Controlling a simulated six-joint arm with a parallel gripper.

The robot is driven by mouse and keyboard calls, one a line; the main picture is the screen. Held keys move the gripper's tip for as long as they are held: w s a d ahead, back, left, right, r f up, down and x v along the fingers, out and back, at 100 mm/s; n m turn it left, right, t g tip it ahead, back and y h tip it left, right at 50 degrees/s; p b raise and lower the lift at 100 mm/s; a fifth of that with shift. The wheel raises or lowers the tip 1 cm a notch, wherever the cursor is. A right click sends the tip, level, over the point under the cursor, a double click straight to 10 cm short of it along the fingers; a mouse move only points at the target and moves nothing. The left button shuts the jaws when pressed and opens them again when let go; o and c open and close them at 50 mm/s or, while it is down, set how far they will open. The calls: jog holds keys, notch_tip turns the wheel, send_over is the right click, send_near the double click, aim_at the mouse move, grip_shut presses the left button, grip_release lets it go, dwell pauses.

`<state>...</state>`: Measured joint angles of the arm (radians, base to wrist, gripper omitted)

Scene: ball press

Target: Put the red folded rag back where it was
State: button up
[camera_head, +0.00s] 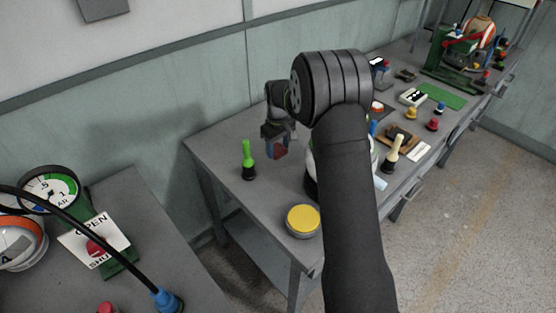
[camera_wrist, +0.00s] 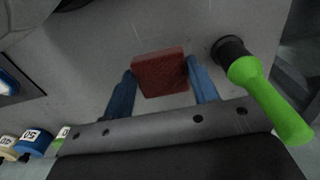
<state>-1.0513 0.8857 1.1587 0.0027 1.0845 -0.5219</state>
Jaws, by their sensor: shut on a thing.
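The red folded rag (camera_wrist: 160,80) is a small, flat, dark red block in the wrist view, lying between the two blue fingers. My gripper (camera_wrist: 161,73) is shut on it, one finger against each side. In the head view my gripper (camera_head: 276,150) points down over the left end of the grey workbench (camera_head: 222,143), and a little of the red rag (camera_head: 279,153) shows between the blue fingers. Whether the rag touches the bench top or hangs just above it, I cannot tell.
A green-handled tool (camera_head: 247,160) with a black base stands left of my gripper; it is close on the right in the wrist view (camera_wrist: 262,90). A yellow-topped round tin (camera_head: 303,221) is at the front edge. A pale-handled tool (camera_head: 392,154) stands beyond my arm.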

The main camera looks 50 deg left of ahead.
aim_at(278, 166)
jog(key=shift+f, duration=2.65)
jog(key=shift+f, duration=0.2)
jog(key=o, duration=0.9)
jog(key=shift+o, duration=0.2)
jog(key=shift+r, duration=0.1)
notch_tip(278, 166, up, 12)
jog(key=shift+d+r, duration=0.1)
